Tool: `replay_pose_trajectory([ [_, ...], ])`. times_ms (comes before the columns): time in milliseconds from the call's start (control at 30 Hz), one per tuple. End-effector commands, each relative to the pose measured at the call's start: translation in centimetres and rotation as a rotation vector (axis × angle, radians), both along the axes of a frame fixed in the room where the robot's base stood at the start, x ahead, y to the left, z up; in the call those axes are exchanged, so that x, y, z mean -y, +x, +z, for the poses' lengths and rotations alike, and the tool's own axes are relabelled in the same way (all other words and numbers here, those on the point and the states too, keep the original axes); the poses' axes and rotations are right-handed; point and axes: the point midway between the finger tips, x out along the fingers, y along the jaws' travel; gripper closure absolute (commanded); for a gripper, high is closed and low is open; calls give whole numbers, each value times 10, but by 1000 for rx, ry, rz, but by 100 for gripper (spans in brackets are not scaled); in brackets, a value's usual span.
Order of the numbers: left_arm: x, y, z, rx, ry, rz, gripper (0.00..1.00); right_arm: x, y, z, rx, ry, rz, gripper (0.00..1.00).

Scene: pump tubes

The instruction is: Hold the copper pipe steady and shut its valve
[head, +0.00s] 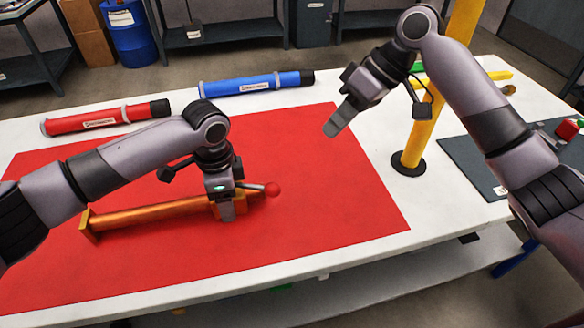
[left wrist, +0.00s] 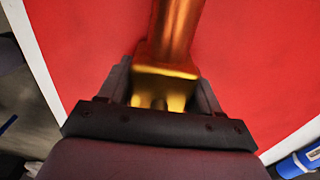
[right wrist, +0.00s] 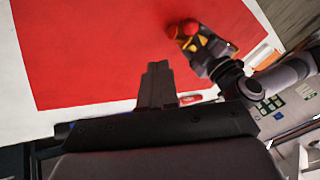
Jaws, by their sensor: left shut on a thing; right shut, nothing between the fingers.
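The copper pipe (head: 150,214) lies on the red mat (head: 340,190), with a square foot at its left end. My left gripper (head: 228,207) is shut on the pipe near its right end, around a brass block (left wrist: 165,78) that shows between the fingers in the left wrist view. The valve's grey lever with a red ball (head: 272,189) sticks out just right of that gripper; the ball also shows in the right wrist view (right wrist: 189,27). The valve body is partly hidden. My right gripper (head: 335,128) is shut and empty, above the mat's far right part, apart from the valve.
A red tube (head: 75,123) and a blue tube (head: 245,86) lie along the white table's back edge. A yellow post (head: 414,145) on a black base stands right of the mat. A dark mat (head: 470,158) with small objects lies farther right. The red mat's right part is clear.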

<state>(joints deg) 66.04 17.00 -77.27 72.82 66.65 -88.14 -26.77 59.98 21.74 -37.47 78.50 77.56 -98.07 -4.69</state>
Motion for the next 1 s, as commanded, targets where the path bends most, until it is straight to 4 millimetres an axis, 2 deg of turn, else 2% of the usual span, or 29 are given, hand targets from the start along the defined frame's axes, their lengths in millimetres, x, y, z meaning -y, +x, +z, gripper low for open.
replay_pose_trajectory([
  [167, 0, 1, 1, 2, -1, 0, 96, -5, -2, -5, -17, 12, 0, 100],
  [633, 0, 1, 2, 2, -1, 0, 96, -58, -4, -83, -15, 10, 1, 100],
  [800, 0, 1, 2, 2, -1, 0, 96, -75, -21, -86, -11, 10, 2, 100],
  [1000, 0, 1, 2, 2, -1, 0, 96, -84, -29, -88, -12, 11, 0, 100],
])
